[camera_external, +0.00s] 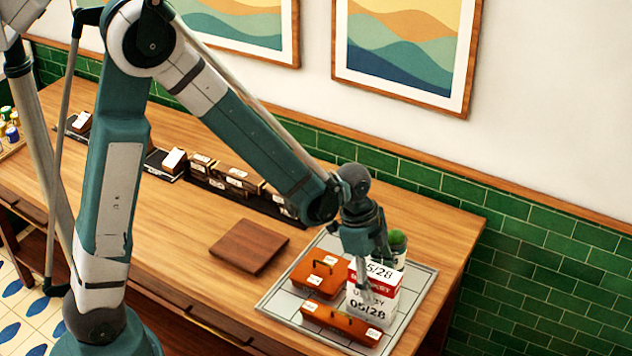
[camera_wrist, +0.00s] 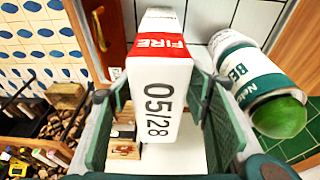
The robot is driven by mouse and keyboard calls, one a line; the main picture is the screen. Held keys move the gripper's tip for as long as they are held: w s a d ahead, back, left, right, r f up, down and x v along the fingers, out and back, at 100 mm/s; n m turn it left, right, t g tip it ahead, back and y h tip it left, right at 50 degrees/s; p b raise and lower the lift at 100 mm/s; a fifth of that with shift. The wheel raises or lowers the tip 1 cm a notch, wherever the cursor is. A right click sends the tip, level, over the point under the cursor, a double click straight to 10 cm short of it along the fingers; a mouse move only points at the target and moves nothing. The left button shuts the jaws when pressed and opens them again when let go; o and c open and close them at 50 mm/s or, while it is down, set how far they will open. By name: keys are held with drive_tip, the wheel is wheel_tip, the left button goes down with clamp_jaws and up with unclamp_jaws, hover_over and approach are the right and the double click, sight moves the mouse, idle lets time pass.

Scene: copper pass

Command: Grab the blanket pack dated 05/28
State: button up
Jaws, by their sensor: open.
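The blanket pack dated 05/28 (camera_external: 371,310) is a white upright box with a red band, standing on the grey tiled mat at the table's right end. In the wrist view the pack (camera_wrist: 161,92) shows its red "FIRE" band and the large black date. My gripper (camera_external: 366,262) is over the pack, pointing down. In the wrist view its two green fingers (camera_wrist: 160,112) are spread to the left and right of the pack, with the pack between them. I cannot tell whether either finger touches it. The gripper hides part of the pack's top in the external view.
Two orange-brown handled cases (camera_external: 320,273) (camera_external: 343,322) lie left of and in front of the pack. A wooden board (camera_external: 248,246) lies left of the tiled mat (camera_external: 272,299).

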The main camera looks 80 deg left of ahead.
sight(382, 272)
drive_tip(key=shift+x, duration=2.55)
drive_tip(key=shift+s+a+f+b, duration=0.1)
drive_tip(key=shift+s+f+b, duration=0.05)
drive_tip(key=shift+f+b, duration=0.15)
drive_tip(key=shift+c, duration=0.5)
drive_tip(key=c, duration=1.2)
drive_tip(key=shift+r+p, duration=0.4)
drive_tip(key=shift+p, duration=0.1)
drive_tip(key=shift+r, duration=4.9)
